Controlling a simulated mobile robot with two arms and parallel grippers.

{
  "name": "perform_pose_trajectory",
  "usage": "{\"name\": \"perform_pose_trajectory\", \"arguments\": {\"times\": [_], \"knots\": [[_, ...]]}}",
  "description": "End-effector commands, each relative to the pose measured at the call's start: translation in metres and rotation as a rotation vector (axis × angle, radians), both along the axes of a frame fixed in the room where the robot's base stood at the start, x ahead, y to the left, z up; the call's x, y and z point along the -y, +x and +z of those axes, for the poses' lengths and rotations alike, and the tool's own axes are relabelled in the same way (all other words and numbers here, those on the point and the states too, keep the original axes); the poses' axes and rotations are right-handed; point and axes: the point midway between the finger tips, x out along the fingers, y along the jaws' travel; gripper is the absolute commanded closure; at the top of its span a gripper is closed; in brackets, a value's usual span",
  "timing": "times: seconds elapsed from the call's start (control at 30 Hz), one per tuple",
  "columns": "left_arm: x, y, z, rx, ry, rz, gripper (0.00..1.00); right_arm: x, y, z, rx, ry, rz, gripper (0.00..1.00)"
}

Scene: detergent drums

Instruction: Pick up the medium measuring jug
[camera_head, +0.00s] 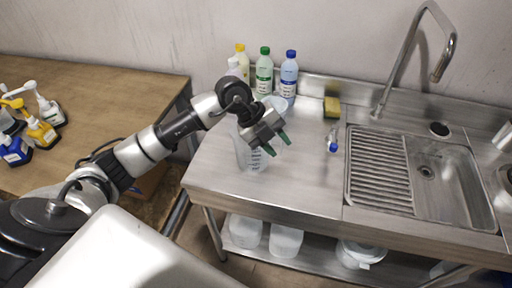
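A clear measuring jug (254,159) with dark scale marks stands on the left part of the steel counter, partly hidden by my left gripper. Another clear vessel (273,102) shows partly behind my wrist; I cannot tell its full shape or which one is the medium jug. My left gripper (277,145) is over the jug's right side, its two green fingertips apart with nothing seen between them. I cannot tell whether it touches the jug. My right gripper is not in view.
Bottles with yellow, green (264,75) and blue (289,76) caps stand along the back wall. A sponge (331,107) and a small blue-ended item (333,147) lie left of the sink (440,180). The counter's front middle is clear.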

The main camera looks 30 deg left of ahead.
Motion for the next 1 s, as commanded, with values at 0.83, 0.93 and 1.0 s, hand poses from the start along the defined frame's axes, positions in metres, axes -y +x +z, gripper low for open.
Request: {"name": "perform_pose_trajectory", "arguments": {"times": [0.83, 0.93, 1.0], "knots": [[-0.126, 0.014, -0.045, -0.225, 0.564, 0.314, 0.64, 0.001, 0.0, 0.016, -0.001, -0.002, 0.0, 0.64], [-0.125, 0.014, -0.055, -0.229, 0.563, 0.313, 0.64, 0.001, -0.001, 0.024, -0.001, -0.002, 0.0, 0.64], [-0.124, 0.016, -0.065, -0.23, 0.562, 0.314, 0.64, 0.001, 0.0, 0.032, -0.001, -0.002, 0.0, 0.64]]}}
